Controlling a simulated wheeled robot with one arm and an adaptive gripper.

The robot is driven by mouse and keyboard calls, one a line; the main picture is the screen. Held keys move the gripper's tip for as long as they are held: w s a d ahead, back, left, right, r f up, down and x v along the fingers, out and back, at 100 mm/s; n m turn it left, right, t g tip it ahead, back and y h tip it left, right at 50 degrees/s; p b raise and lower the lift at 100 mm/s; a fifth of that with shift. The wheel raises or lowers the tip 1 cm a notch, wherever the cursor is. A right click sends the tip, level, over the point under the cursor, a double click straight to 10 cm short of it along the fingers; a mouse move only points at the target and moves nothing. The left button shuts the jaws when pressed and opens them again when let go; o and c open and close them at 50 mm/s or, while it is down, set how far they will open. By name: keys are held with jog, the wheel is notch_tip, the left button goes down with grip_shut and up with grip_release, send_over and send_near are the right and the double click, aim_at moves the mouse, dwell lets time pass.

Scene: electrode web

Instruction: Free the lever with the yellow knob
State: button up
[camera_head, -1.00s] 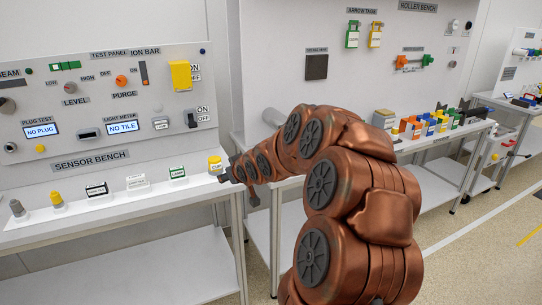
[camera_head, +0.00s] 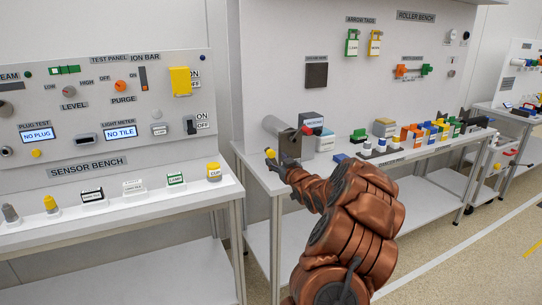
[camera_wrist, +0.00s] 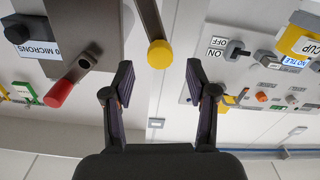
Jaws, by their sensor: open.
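The yellow knob (camera_wrist: 159,54) sits on the end of a grey lever bar (camera_wrist: 148,18) in the wrist view. The knob also shows in the head view (camera_head: 270,153), at the left end of the roller bench. My gripper (camera_wrist: 159,76) is open and empty. The knob lies just ahead of its fingertips, roughly centred between them, with no clear contact. In the head view my gripper (camera_head: 284,164) is small and dark beside the knob. What holds the lever cannot be made out.
A red knob (camera_wrist: 59,94) on a second short bar is left of the yellow one in the wrist view. A grey roller (camera_head: 277,127) and a labelled box (camera_head: 312,121) stand close by. The sensor bench (camera_head: 125,190) is to the left. Several coloured blocks line the roller bench.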

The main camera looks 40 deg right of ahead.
aim_at(272, 155)
jog(key=shift+p+x, duration=0.4)
jog(key=shift+x, duration=2.3)
grip_shut()
